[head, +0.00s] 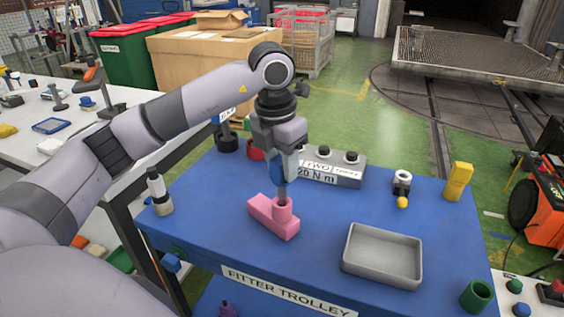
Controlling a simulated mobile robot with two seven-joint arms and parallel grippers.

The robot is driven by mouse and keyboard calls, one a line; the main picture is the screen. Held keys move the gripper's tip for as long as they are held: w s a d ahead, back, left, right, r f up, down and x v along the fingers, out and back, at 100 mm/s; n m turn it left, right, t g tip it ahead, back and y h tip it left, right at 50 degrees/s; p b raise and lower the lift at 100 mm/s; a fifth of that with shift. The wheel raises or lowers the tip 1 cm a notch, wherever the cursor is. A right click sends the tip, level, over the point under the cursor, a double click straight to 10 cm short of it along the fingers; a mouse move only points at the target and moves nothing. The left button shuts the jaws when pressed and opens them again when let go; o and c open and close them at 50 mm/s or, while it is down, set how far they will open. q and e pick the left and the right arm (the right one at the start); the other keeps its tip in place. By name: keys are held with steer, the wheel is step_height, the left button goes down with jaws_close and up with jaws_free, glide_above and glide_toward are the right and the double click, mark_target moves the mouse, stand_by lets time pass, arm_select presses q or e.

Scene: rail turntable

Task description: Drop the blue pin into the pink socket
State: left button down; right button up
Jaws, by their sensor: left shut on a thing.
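My left gripper (286,158) comes down over the middle of the blue table and is shut on the blue pin (277,170). The pin hangs upright, its blue part partly hidden by the gripper. A grey shank shows below it, reaching down to the mouth of the pink socket (282,213). I cannot tell how far the tip is inside the mouth. The socket is a round upright cup on a pink block that lies on the blue table. My right gripper is not in view.
The blue trolley top (215,205) also bears a grey tray (382,255), a green cup (476,295), a yellow block (458,181) and a grey labelled block (334,167) behind the socket.

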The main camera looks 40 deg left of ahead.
mark_target(282, 198)
arm_select(q)
steer(key=shift+f+b, duration=2.1)
steer(key=shift+f, duration=0.75)
steer(key=c, duration=0.6)
jaws_free()
steer(key=shift+c, duration=0.2)
steer(key=r, duration=0.4)
steer(key=s+r, duration=0.1)
steer(key=r, duration=0.2)
steer(key=shift+r, duration=0.1)
